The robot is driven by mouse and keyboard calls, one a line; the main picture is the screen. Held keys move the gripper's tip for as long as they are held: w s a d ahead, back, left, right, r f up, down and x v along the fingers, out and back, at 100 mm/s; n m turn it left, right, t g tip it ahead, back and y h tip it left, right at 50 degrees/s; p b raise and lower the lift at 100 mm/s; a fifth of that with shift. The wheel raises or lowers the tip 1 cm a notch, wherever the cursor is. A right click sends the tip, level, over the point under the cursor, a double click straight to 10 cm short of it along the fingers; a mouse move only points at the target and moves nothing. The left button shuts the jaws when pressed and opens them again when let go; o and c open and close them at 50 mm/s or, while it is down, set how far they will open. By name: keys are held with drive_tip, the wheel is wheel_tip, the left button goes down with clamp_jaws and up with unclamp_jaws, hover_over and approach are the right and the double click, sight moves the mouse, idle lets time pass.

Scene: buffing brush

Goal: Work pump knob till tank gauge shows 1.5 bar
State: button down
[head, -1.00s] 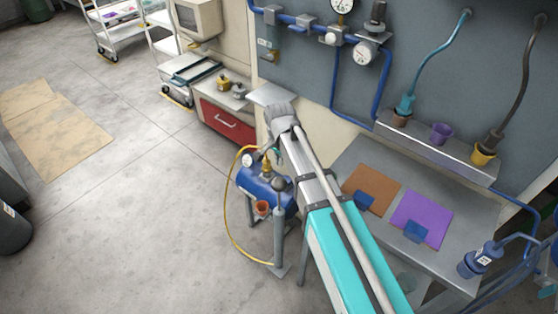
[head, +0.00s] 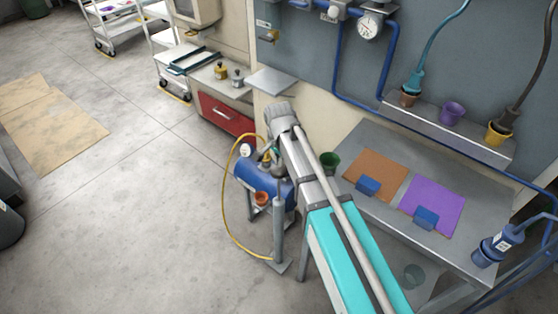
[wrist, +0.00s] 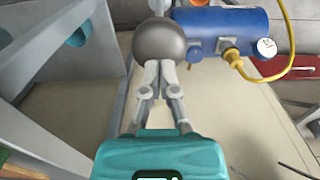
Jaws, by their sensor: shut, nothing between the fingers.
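In the wrist view the pump knob, a dark grey ball (wrist: 160,42), sits just beyond my gripper (wrist: 160,66). My fingers are shut with nothing between them, and their tips overlap the ball's near edge in the picture; I cannot tell whether they touch it. The blue tank (wrist: 235,20) lies behind and right of the knob, with a small white gauge (wrist: 267,47) on it. The gauge's reading is too small to tell. In the head view the tank (head: 258,180) and pump cylinder (head: 279,228) stand left of my arm, which hides my fingers.
A yellow hose (head: 225,190) loops left of the tank. A grey workbench (head: 440,255) with orange (head: 378,165) and purple (head: 440,207) mats stands to the right. A red-drawer cabinet (head: 226,115) stands behind.

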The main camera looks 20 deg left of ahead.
sight(279, 169)
drive_tip(key=shift+f, duration=0.5)
drive_tip(key=shift+b, duration=0.3)
wheel_tip(279, 169, down, 9)
drive_tip(key=b, duration=0.9)
drive_tip(key=shift+f+b, duration=0.2)
drive_tip(key=shift+b, duration=0.1)
drive_tip(key=shift+s, duration=0.15)
drive_tip(key=shift+r, duration=0.1)
wheel_tip(279, 169, up, 6)
drive_tip(key=p, duration=0.6)
wheel_tip(279, 169, up, 8)
drive_tip(key=p, duration=0.8)
idle(2.0)
